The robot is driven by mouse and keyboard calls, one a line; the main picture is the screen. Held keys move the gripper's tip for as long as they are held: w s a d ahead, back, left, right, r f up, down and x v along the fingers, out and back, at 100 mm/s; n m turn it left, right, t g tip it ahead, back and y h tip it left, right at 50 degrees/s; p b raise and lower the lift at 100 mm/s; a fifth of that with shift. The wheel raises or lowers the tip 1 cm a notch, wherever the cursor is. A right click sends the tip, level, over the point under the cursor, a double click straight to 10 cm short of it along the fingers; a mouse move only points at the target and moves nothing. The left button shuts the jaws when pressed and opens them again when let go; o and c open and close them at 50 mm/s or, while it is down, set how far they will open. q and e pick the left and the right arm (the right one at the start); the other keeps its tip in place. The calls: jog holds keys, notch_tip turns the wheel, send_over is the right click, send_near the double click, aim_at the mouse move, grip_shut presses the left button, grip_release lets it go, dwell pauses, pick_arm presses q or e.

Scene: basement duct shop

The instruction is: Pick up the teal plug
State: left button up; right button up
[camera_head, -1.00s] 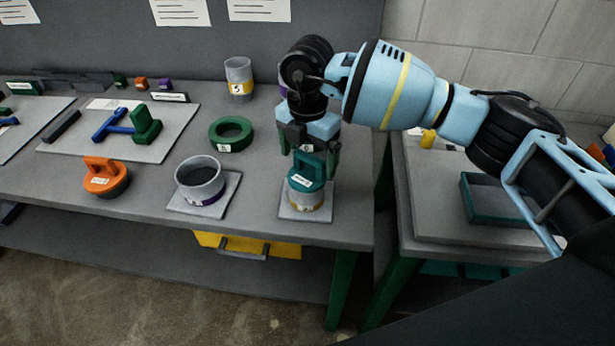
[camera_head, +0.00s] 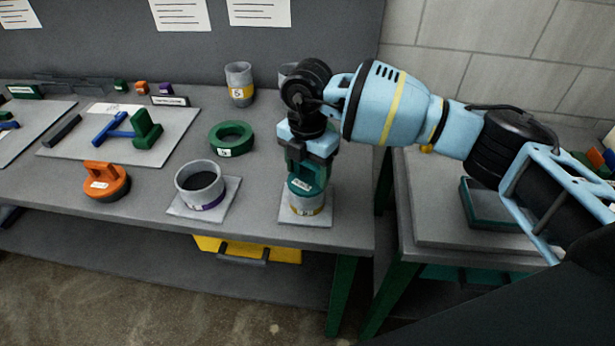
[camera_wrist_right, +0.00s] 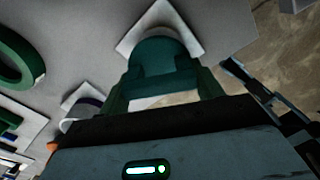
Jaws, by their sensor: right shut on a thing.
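The teal plug (camera_head: 303,187) sits in the top of a short grey cup with a yellow band (camera_head: 307,204), on a light square plate (camera_head: 307,221) near the table's front right. My right gripper (camera_head: 308,172) comes down from above and is shut on the plug's handle. In the right wrist view the plug (camera_wrist_right: 160,57) shows between the two green fingers (camera_wrist_right: 160,88). Part of the handle is hidden by the gripper. I cannot tell whether the plug is seated in the cup or just clear of it. My left gripper is not in view.
An open grey cup with a purple band (camera_head: 200,182) stands to the left on its own plate. An orange plug (camera_head: 104,181), a green ring (camera_head: 231,138) and a grey tapered cup (camera_head: 239,84) stand around it. A second table (camera_head: 440,210) is at the right, beyond a gap.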

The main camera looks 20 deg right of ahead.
notch_tip(320, 180, up, 10)
jog(key=shift+f, duration=0.1)
dwell(0.4)
